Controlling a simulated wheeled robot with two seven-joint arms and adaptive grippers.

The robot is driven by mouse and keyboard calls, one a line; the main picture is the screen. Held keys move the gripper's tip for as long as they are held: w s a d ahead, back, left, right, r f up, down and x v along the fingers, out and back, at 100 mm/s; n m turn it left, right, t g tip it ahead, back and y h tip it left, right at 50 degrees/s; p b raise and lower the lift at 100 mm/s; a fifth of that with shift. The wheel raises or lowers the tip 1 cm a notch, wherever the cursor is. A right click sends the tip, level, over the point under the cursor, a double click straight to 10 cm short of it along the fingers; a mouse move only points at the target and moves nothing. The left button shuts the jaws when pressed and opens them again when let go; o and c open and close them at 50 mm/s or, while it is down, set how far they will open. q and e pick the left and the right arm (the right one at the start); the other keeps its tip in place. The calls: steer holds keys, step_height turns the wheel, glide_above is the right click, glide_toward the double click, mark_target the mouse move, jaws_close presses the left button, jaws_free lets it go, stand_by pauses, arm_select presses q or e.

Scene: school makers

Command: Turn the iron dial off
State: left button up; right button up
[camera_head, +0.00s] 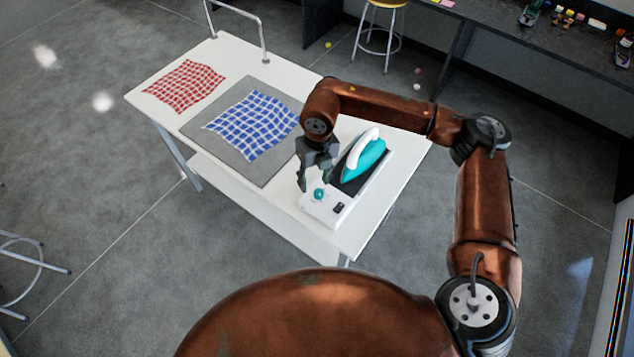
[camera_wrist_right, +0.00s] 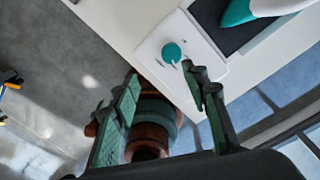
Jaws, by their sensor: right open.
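In the right wrist view the dial (camera_wrist_right: 172,52) sits beyond my open fingers. The teal iron (camera_head: 361,161) with a white handle rests on the black pad of the base. My right gripper (camera_head: 311,184) is open, pointing down just above and beside the dial, apart from it as far as I can tell. It shows in the right wrist view (camera_wrist_right: 160,80) too. My left gripper is out of view.
The white table (camera_head: 228,60) also holds a grey mat (camera_head: 193,128) with a blue checked cloth (camera_head: 253,125) and a red checked cloth (camera_head: 185,86). A metal rail (camera_head: 240,15) stands at its far end. A stool (camera_head: 380,30) and a dark bench (camera_head: 500,35) are behind.

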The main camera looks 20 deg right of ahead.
mark_target(319, 192)
steer(key=shift+w+d+h, duration=0.3)
steer(key=shift+w+d, duration=0.05)
steer(key=shift+d, duration=0.35)
steer(key=shift+d+f, duration=0.1)
steer(key=shift+f, duration=0.2)
step_height(319, 192, down, 7)
steer(key=shift+r, duration=0.1)
steer(key=shift+c, duration=0.3)
jaws_close()
